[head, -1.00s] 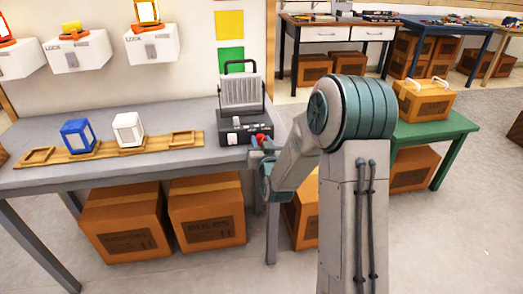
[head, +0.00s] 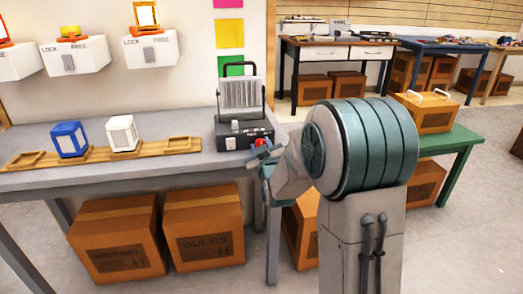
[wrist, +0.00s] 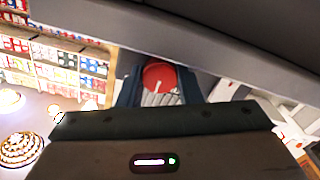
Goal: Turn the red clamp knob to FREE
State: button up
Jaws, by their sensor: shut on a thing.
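The red clamp knob (head: 262,144) is at the front right of a black device (head: 243,132) with a ribbed pale panel and a top handle, on the grey table. In the wrist view the knob (wrist: 160,74) is a round red disc with a thin pale line across it. My gripper (head: 268,163) reaches it from the front right. It is shut on the knob, with a dark blue finger on each side in the wrist view (wrist: 158,86). Part of the knob is hidden by the gripper in the head view. I cannot read a FREE mark by it.
White boxes (head: 150,50) marked LOCK and FREE, with grey levers, hang on the wall. A blue lantern (head: 70,139) and a white lantern (head: 122,133) stand on a wooden rack on the table's left. Cartons (head: 203,228) sit below. A green table (head: 455,139) stands right.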

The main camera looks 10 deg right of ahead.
jog(key=shift+r, duration=0.1)
jog(key=o, duration=0.7)
jog(key=s+b, duration=0.5)
jog(key=s, duration=0.8)
jog(key=shift+s, duration=0.35)
